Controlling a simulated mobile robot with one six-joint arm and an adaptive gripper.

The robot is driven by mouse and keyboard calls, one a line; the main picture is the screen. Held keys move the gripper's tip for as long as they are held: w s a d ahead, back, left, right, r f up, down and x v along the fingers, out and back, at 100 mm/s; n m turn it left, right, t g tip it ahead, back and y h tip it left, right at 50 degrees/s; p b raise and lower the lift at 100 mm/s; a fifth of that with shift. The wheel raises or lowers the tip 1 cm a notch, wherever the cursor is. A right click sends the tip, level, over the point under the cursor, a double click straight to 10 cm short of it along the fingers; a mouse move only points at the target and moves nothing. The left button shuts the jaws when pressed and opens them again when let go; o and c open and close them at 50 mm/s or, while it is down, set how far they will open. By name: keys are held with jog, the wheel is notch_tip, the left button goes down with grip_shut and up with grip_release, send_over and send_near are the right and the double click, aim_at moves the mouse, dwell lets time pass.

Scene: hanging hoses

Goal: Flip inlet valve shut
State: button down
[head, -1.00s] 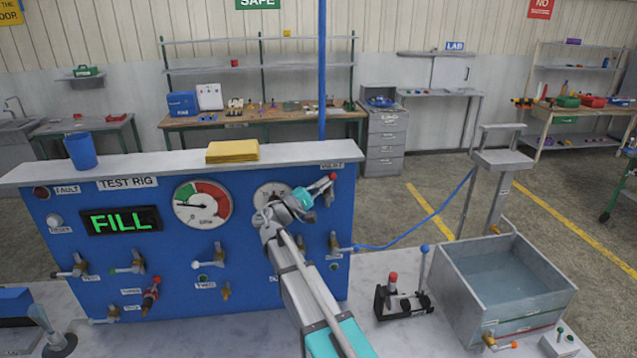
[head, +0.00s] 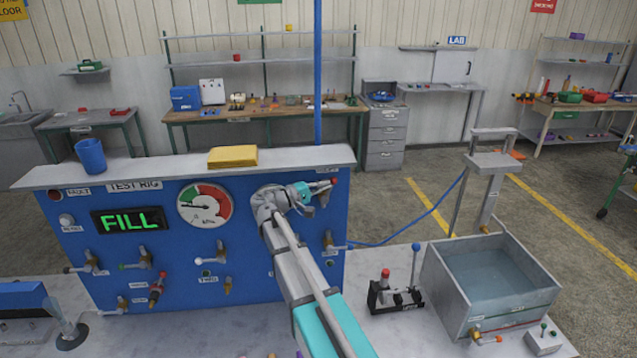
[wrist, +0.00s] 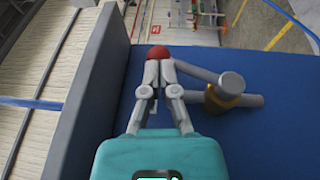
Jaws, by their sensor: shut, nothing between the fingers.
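On the blue test rig panel (head: 120,275), a valve (head: 327,198) with a red-knobbed lever sits at the upper right. The small label above it is too small to read for certain. In the wrist view the valve has a brass-coloured body (wrist: 222,98) and a grey lever running to a red ball knob (wrist: 157,53). My gripper (head: 322,187) is at this lever. In the wrist view my gripper (wrist: 160,64) is shut, fingertips together right at the red knob, with nothing between them. I cannot tell whether they touch it.
Other valves with levers, such as a white-knobbed one (head: 210,258), sit left and below on the panel. A round gauge (head: 204,205) and a green FILL display (head: 129,220) are beside my arm. A shelf with a yellow stack (head: 232,156) tops the panel. A water tank (head: 490,280) stands right.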

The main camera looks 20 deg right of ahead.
jog(key=d, duration=0.1)
jog(key=d+f+b, duration=0.1)
jog(key=d, duration=0.1)
jog(key=s+d, duration=0.1)
jog(key=shift+s+d+f, duration=0.1)
jog(key=shift+d+f, duration=0.05)
jog(key=shift+f, duration=0.1)
dwell(0.3)
jog(key=shift+f, duration=0.1)
